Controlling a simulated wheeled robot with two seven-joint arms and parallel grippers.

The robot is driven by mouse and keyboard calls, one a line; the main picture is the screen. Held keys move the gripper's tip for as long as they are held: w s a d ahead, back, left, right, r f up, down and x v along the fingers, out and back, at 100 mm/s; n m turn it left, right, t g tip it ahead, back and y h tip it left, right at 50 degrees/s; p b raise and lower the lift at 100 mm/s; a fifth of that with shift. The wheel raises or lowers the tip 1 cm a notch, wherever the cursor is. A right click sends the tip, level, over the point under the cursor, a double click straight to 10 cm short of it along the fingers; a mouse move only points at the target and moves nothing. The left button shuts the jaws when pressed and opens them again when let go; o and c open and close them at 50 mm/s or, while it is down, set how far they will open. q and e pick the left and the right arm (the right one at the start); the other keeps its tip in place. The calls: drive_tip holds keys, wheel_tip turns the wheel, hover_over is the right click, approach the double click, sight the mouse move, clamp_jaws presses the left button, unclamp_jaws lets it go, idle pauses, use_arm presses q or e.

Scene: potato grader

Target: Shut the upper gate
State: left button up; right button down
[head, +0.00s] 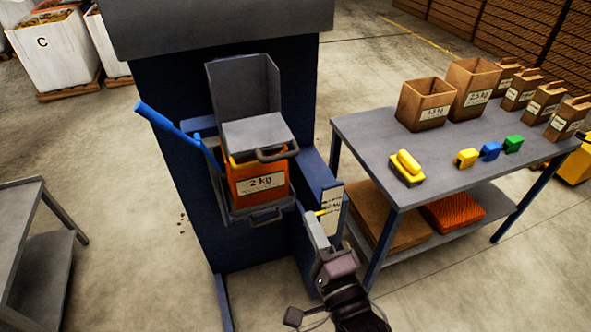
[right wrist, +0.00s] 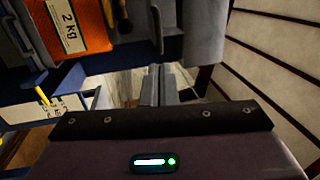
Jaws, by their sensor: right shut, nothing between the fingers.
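The grader (head: 160,95) is a dark blue housing with a grey chute (head: 243,88). A grey plate with a dark bar handle (head: 277,153), which looks like the upper gate, slopes over the top of the orange "2 kg" box (head: 250,185). A second grey handle (head: 265,217) sits below the box. My right gripper (head: 309,214) is shut and empty, to the right of the lower handle and below the upper one. Its closed fingers (right wrist: 160,85) show in the right wrist view, apart from the orange box (right wrist: 80,25). My left gripper is out of view.
A blue lever (head: 165,122) sticks out at the grader's left. A scale plate with a yellow pointer (head: 325,212) is close beside my right gripper. A grey table (head: 370,140) with paper bags and coloured blocks stands right. Another table (head: 25,205) is left.

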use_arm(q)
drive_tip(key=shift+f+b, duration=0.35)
use_arm(e)
approach(274, 141)
drive_tip(key=shift+w+a+r, duration=0.2)
drive_tip(key=shift+w+r, duration=0.15)
drive_tip(key=shift+w, duration=0.1)
